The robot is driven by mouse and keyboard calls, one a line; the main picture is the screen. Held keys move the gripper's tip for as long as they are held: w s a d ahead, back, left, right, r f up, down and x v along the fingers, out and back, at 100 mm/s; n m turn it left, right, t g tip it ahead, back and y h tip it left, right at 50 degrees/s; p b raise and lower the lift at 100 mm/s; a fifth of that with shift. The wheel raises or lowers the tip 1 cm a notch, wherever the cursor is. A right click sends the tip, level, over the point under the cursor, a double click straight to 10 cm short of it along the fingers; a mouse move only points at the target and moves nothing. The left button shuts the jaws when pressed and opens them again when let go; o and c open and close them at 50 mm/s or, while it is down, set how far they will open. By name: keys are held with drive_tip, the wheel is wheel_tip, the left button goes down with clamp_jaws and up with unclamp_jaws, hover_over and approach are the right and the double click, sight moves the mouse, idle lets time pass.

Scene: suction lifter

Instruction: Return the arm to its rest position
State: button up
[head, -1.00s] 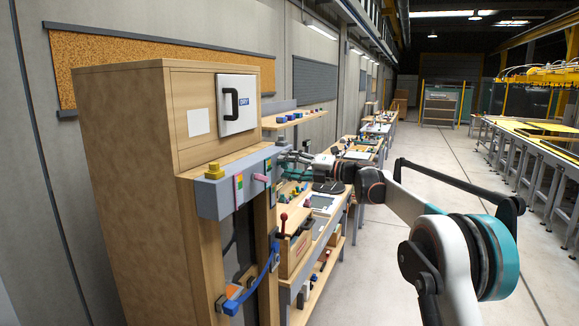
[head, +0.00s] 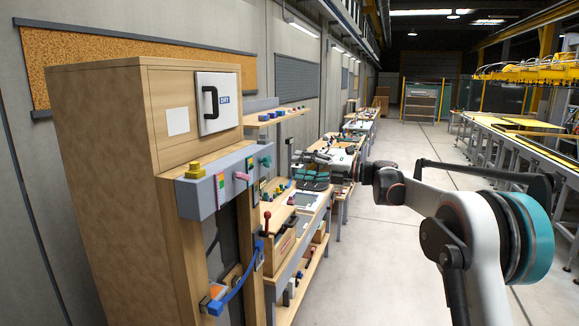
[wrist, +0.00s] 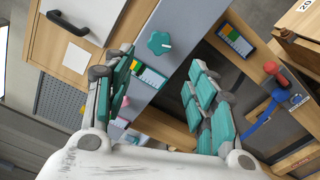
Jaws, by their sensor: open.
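My gripper (head: 312,172) is at the middle of the head view, at the end of my arm reaching in from the right. Its teal-padded fingers are spread, and in the wrist view the gap between them (wrist: 160,90) holds nothing. The gripper is to the right of the wooden cabinet's grey control panel (head: 220,182), apart from it. A teal knob (head: 265,161) sits on the panel's right end. It also shows in the wrist view (wrist: 159,43), beyond the gap between the fingers.
Workbenches (head: 285,240) run along the wall behind. The floor (head: 400,260) at right is clear.

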drive_tip(key=shift+s+d, duration=0.2)
drive_tip(key=shift+d, duration=0.35)
drive_tip(key=s+d+f+n+h+b, duration=0.1)
drive_tip(key=s+f+n+h+b, duration=0.5)
drive_tip(key=s, duration=0.7)
drive_tip(key=s+d+f+n+h+b, duration=0.1)
drive_tip(key=s+f+n+h+b, duration=0.2)
drive_tip(key=s+f+n+b, duration=0.6)
drive_tip(key=s+d+f+n+h+b, duration=0.2)
drive_tip(key=s+d+f+n+h, duration=0.2)
drive_tip(key=s+f+n, duration=0.6)
drive_tip(key=s+d+f+n+t+h+b, duration=0.1)
drive_tip(key=s+d+f+n+h+b, duration=0.2)
drive_tip(key=s+d+f+n, duration=0.6)
drive_tip(key=s+f+n+h, duration=0.1)
drive_tip(key=s+f, duration=0.3)
drive_tip(key=s, duration=0.7)
drive_tip(key=shift+s+f+n, duration=0.15)
drive_tip(key=shift+f+n, duration=0.1)
drive_tip(key=shift+n, duration=0.15)
